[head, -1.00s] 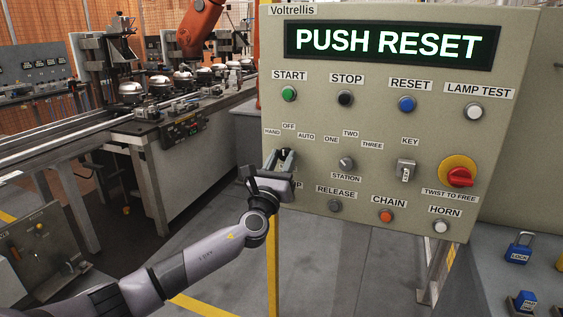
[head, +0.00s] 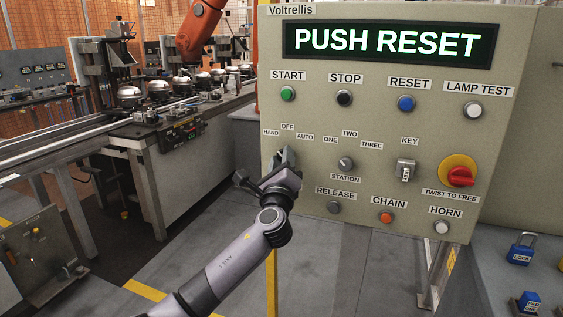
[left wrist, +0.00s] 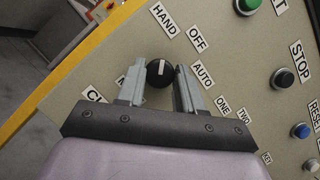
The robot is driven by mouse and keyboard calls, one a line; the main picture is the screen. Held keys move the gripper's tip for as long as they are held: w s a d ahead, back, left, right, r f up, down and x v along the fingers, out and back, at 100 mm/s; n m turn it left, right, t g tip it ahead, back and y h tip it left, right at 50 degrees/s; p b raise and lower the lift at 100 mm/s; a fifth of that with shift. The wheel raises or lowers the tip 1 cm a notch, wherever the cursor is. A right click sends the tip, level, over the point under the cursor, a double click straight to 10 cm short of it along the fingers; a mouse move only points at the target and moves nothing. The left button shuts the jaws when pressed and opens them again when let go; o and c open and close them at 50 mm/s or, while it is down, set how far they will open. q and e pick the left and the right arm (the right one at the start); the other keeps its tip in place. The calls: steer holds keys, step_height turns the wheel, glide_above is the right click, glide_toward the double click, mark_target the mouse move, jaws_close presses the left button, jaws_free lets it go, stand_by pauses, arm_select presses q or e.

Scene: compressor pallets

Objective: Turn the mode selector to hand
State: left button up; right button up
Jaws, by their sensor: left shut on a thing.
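The mode selector is a round black knob (left wrist: 159,73) with a white pointer line, below the HAND (left wrist: 163,20), OFF (left wrist: 197,38) and AUTO (left wrist: 203,75) labels in the left wrist view. Its pointer is nearly upright in that view, closer to the HAND label than to AUTO. My left gripper (head: 284,158) is shut on the knob, one finger on each side in the left wrist view (left wrist: 158,82). In the head view the gripper hides the knob. My right gripper is out of view.
The panel (head: 300,220) display (head: 388,42) reads PUSH RESET. The station selector (head: 346,163), release button (head: 334,207), key switch (head: 405,171) and red emergency stop (head: 460,176) lie to the right. A conveyor line (head: 170,120) stands behind at left.

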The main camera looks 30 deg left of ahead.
arm_select(q)
steer(key=shift+n, duration=0.3)
steer(key=o, duration=1)
steer(key=shift+b+v, duration=0.3)
steer(key=shift+v, duration=3.3)
steer(key=shift+d, duration=0.1)
